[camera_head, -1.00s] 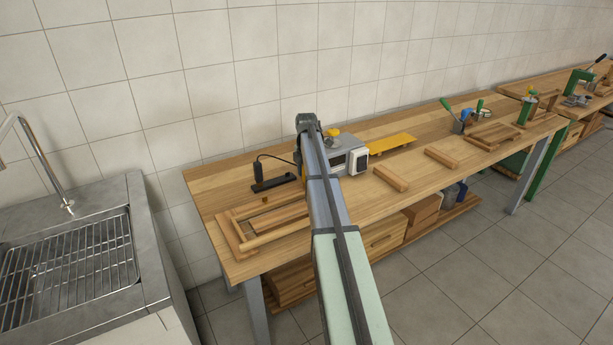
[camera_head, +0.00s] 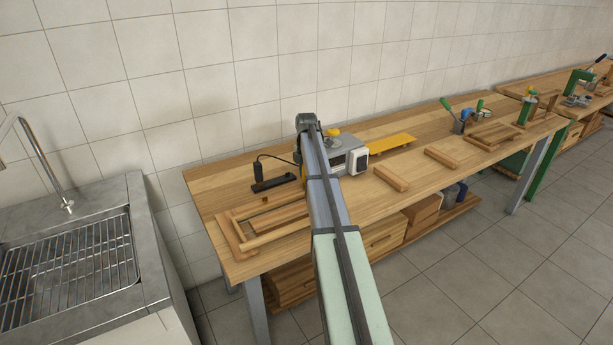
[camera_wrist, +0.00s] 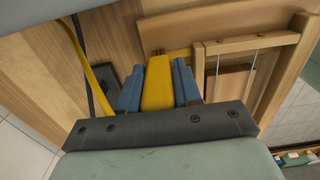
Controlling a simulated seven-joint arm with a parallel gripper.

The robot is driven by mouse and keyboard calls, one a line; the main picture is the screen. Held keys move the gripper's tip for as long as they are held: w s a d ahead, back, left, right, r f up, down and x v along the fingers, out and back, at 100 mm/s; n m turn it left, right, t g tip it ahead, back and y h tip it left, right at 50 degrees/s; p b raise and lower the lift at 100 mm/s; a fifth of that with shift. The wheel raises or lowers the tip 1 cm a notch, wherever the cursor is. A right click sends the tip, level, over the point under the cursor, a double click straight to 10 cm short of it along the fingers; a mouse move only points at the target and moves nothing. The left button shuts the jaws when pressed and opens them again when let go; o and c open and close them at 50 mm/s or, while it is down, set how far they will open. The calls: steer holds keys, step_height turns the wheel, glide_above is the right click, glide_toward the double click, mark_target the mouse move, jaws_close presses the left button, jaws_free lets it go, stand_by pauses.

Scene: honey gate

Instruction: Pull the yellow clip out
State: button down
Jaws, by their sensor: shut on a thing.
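In the wrist view, the yellow clip (camera_wrist: 158,82) stands between the two blue fingers of my gripper (camera_wrist: 157,80), which is shut on it. The clip's far end lies near a wooden edge and a thin yellow strip. In the head view my own arm covers the gripper's fingers and the clip. I cannot tell from these views whether the clip still touches anything besides the fingers.
A wooden frame with two thin wires (camera_wrist: 245,45) is right of the fingers. A yellow band (camera_wrist: 95,72) and a dark cable lie left. On the bench (camera_head: 215,185) are a black bar (camera_head: 273,184), a grey machine (camera_head: 352,160), a yellow board (camera_head: 392,143) and wooden blocks (camera_head: 391,178).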

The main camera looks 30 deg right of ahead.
steer(key=shift+r, duration=0.65)
stand_by(0.6)
steer(key=shift+r, duration=5.2)
